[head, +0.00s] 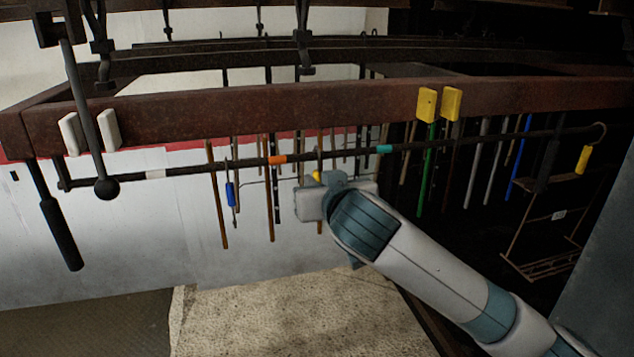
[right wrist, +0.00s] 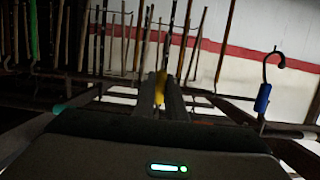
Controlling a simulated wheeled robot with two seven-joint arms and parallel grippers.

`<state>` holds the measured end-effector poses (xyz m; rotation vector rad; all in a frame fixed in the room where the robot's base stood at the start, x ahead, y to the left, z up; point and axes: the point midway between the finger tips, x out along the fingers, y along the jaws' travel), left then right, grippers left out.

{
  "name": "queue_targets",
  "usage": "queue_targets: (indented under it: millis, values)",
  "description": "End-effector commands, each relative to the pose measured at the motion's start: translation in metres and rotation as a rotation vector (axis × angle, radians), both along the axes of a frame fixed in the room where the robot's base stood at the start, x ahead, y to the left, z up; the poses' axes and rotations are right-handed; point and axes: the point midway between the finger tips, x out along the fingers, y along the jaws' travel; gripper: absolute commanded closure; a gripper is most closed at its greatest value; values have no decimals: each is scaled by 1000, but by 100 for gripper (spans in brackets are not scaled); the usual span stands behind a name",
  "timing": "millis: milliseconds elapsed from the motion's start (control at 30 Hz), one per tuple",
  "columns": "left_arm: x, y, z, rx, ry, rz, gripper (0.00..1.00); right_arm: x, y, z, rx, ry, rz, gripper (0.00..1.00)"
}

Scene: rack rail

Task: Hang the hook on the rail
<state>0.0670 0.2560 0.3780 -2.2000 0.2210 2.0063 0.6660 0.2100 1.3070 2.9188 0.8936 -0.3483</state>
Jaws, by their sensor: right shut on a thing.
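The rail (head: 335,153) is a long dark rod running across below a rusty beam, with white, orange and teal bands. My right gripper (head: 319,190) is just below the rail, between the orange and teal bands. It is shut on a hook with a yellow handle (head: 317,177), which also shows between the fingers in the right wrist view (right wrist: 160,88). The fingers hide most of this hook, and I cannot tell whether its top touches the rail. A blue-handled hook (head: 230,194) hangs to the left; it also shows in the right wrist view (right wrist: 263,98). My left gripper is not in view.
The rusty beam (head: 220,115) runs above the rail, with yellow blocks (head: 427,105) and white blocks (head: 109,129) on it. Several thin rods hang behind the rail. A yellow-tagged piece (head: 583,158) hangs at the far right. The floor below is clear.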

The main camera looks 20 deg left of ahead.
Motion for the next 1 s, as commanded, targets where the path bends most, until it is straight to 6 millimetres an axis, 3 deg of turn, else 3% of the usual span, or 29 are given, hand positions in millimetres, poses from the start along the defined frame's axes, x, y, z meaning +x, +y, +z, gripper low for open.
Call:
queue_targets:
  millis: [433, 467, 533, 1000]
  values:
    - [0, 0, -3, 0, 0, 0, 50, 0, 0, -5, 0, 0, 1, 100]
    - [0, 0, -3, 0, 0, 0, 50, 0, 0, -5, 1, -1, 1, 82]
    - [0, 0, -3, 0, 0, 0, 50, 0, 0, -5, 1, -1, 0, 67]
    - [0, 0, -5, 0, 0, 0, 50, -5, -3, -5, 0, 0, 0, 67]
